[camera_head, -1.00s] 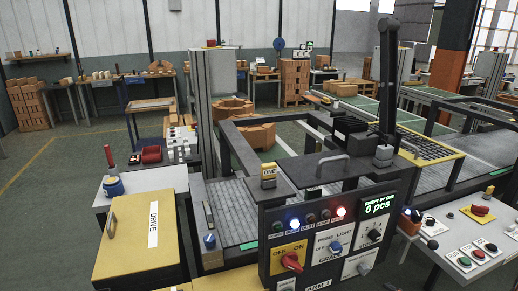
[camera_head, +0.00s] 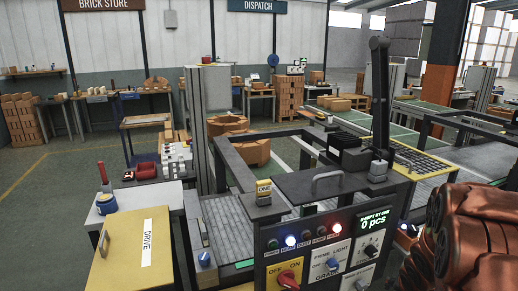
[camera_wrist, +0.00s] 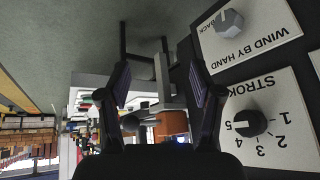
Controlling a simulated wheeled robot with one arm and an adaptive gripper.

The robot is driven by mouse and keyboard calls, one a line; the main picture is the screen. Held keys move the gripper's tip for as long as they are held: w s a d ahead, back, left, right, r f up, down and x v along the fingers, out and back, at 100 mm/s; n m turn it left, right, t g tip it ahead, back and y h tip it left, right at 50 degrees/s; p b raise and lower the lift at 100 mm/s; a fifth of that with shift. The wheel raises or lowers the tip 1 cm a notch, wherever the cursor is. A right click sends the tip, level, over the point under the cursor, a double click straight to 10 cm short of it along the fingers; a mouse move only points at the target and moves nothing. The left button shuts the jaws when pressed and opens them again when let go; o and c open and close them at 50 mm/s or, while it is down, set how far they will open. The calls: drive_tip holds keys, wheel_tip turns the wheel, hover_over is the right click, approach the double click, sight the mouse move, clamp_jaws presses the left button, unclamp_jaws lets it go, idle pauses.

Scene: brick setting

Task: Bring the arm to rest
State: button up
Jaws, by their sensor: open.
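My gripper (camera_wrist: 160,88) shows in the wrist view with its two dark fingers spread apart and nothing between them. A panel with a WIND BY HAND knob (camera_wrist: 228,22) and a STROKE dial (camera_wrist: 250,123) lies just right of the fingers, and the right finger overlaps its edge in the picture. The fingers do not grip either knob. In the head view, part of my copper-coloured arm (camera_head: 465,240) fills the lower right corner. The gripper itself is not visible there.
The machine panel (camera_head: 330,250) with a red switch and lit lamps stands in front. A yellow DRIVE cover (camera_head: 125,262) is at the left. A dark upright post (camera_head: 380,95) rises behind the panel. Open floor (camera_head: 65,200) lies at the far left.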

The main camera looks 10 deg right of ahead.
drive_tip(key=s+a+r+n+g+y, duration=0.1)
drive_tip(key=s+a+r+n+g, duration=0.2)
drive_tip(key=s+a+r, duration=0.4)
drive_tip(key=s+a+r+n+g+y, duration=0.2)
drive_tip(key=s+a+r+n+g, duration=0.2)
drive_tip(key=s+a, duration=1.7)
wheel_tip(320, 180, up, 3)
drive_tip(key=shift+a+r+n, duration=0.1)
drive_tip(key=shift+a+n, duration=0.6)
drive_tip(key=shift+a, duration=0.05)
drive_tip(key=shift+s, duration=0.1)
drive_tip(key=shift+c, duration=0.2)
